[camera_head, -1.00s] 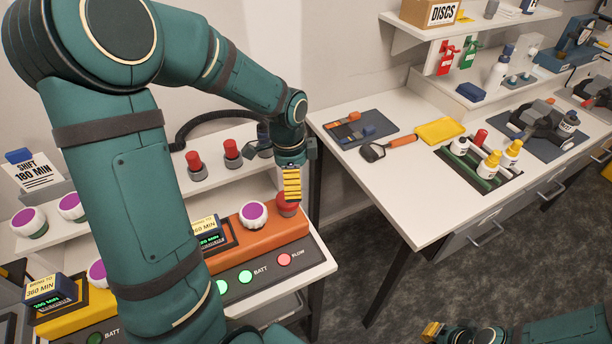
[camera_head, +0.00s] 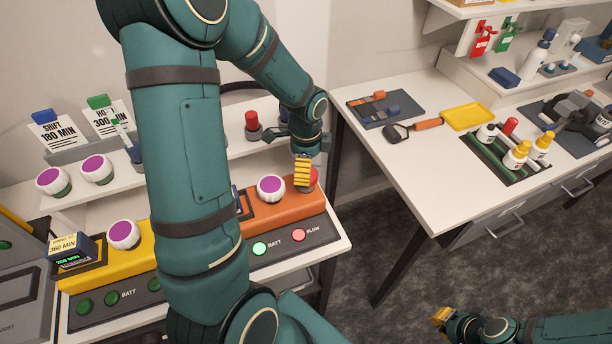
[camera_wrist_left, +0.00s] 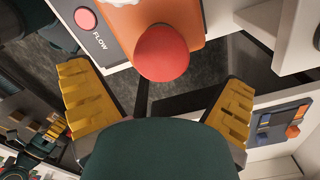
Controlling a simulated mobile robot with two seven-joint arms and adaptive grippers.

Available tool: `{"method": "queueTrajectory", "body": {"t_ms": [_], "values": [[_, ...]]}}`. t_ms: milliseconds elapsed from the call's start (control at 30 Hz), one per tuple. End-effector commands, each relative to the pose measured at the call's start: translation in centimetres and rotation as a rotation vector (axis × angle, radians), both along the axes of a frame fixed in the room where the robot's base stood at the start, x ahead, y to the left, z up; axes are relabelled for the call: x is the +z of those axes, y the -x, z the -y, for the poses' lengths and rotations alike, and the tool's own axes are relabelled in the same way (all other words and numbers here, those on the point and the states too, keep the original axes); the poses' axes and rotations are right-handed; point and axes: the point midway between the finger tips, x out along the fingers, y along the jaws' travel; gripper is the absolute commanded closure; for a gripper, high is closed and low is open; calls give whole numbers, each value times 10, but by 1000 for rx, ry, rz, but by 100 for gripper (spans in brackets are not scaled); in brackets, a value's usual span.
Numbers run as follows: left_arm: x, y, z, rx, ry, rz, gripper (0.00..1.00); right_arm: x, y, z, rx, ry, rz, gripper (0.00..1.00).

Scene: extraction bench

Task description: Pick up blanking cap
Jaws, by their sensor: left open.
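A round red cap (camera_head: 311,182), taken as the blanking cap, sits on the right end of the orange unit (camera_head: 292,212). In the left wrist view the red cap (camera_wrist_left: 162,52) lies ahead of and between the two yellow fingers, with gaps on both sides. My left gripper (camera_head: 303,172) is over the cap in the head view and partly hides it. In the left wrist view my left gripper (camera_wrist_left: 157,100) is open and empty. My right gripper (camera_head: 441,316) is low at the bottom right, away from the bench; its jaw opening is unclear.
A similar red-topped piece (camera_head: 252,122) stands on the shelf behind. A purple-topped white knob (camera_head: 271,187) is just left of the cap on the orange unit. A pink FLOW button (camera_head: 299,235) is on the front. The side bench (camera_head: 410,175) holds a tray and tools.

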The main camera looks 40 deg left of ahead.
Motion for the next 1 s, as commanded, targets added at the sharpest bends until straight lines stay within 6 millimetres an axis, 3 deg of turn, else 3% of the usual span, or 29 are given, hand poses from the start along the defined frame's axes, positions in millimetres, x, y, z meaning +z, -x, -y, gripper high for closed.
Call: {"method": "queueTrajectory", "body": {"t_ms": [233,533,567,733,767,1000], "values": [[-35,0,-2,-1,1,-3,0,-4,0,0,0,1,0,100],[-39,0,-2,0,1,-1,0,-4,0,0,0,1,0,100],[-39,0,-2,0,1,-1,7,-4,0,0,0,1,0,100],[-39,0,-2,0,1,-1,67,-4,0,0,0,1,0,100],[-39,0,-2,0,1,-1,73,-4,0,0,0,1,0,100],[-38,0,-2,0,1,-1,78,-4,0,0,0,1,0,100]]}}
